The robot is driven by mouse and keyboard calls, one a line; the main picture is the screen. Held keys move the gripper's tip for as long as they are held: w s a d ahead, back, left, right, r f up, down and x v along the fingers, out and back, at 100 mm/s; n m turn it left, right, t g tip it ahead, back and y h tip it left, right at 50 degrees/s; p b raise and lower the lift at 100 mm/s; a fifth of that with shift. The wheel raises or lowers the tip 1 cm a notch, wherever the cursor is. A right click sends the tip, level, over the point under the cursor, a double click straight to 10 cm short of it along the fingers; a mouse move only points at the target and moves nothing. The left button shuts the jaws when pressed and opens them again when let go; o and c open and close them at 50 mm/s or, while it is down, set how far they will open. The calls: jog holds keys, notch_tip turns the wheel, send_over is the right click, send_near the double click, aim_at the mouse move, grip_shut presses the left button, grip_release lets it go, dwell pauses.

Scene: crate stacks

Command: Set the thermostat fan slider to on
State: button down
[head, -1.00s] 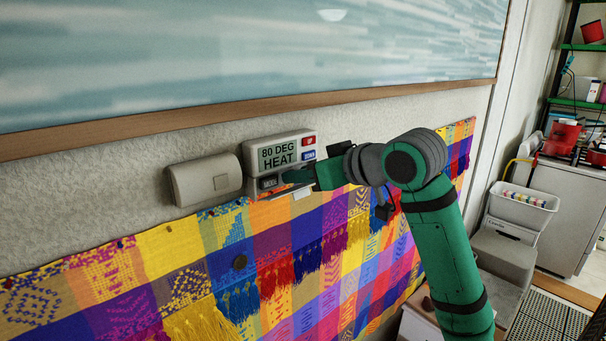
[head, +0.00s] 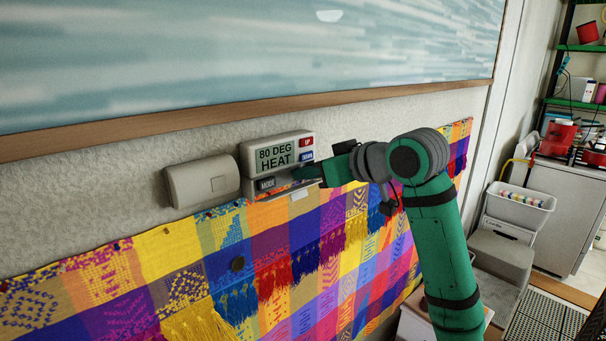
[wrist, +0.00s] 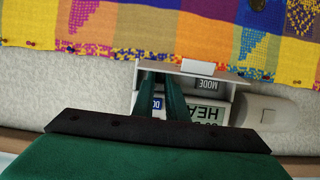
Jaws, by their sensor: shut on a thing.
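The thermostat (head: 277,157) is a pale box on the wall with a display reading "80 DEG HEAT", a red UP button, a blue DOWN button and a dark MODE button. My gripper (head: 298,174) reaches it from the right, its fingertips low on the front, right of MODE. In the wrist view the thermostat (wrist: 216,82) is upside down, and the two green fingers of my gripper (wrist: 161,77) reach its lower ledge. The gripper is shut on a small part there, apparently the fan slider, which the fingertips hide. Its setting cannot be read. A white tab shows below the ledge.
A beige wall box (head: 203,181) sits just left of the thermostat. A bright woven cloth (head: 190,265) hangs directly below, and a large framed picture (head: 240,60) hangs above. A bin (head: 520,207) and shelves stand at far right.

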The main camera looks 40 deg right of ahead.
jog(key=c, duration=1.8)
grip_release()
jog(key=shift+o, duration=0.2)
jog(key=v, duration=1.1)
